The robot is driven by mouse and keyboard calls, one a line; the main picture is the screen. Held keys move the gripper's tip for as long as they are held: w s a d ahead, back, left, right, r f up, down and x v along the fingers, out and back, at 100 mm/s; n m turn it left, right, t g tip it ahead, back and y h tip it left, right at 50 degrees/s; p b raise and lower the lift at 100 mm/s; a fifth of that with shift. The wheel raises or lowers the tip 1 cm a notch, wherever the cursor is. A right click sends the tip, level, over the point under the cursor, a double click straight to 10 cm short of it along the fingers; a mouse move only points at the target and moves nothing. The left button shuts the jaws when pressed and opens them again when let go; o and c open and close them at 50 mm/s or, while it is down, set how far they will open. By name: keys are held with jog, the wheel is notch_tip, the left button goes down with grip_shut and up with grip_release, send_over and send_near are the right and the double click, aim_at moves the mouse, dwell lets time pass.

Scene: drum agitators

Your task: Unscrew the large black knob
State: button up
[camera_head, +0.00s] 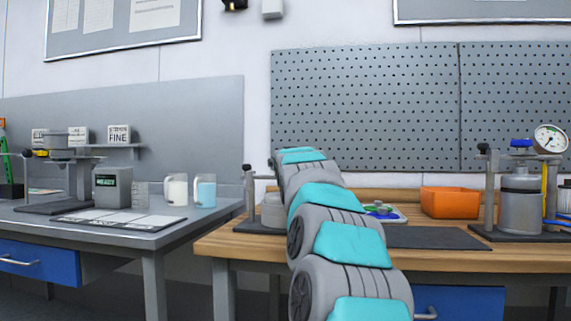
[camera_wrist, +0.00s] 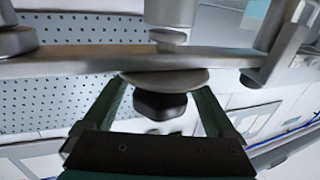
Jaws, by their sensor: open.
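The large black knob (camera_wrist: 160,105) shows in the wrist view, against a pale metal disc (camera_wrist: 172,80) on a grey bar (camera_wrist: 75,65). My gripper (camera_wrist: 161,90) is open, with one finger on each side of the knob. Gaps show between the knob and both fingers, and the jaws hold nothing. In the head view my arm hides my gripper and the knob. Part of a metal stand with a post (camera_head: 249,191) shows left of my arm on the wooden bench.
An orange bin (camera_head: 449,202), a dark mat (camera_head: 432,238) and a second stand with a metal drum (camera_head: 519,208) are right of my arm on the wooden bench (camera_head: 222,244). A grey bench (camera_head: 130,235) with jars stands left. A pegboard (camera_head: 365,105) is behind.

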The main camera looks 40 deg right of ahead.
jog(key=shift+b+v, duration=0.6)
jog(key=shift+v, duration=3.2)
jog(key=shift+d, duration=0.1)
jog(key=shift+f, duration=0.1)
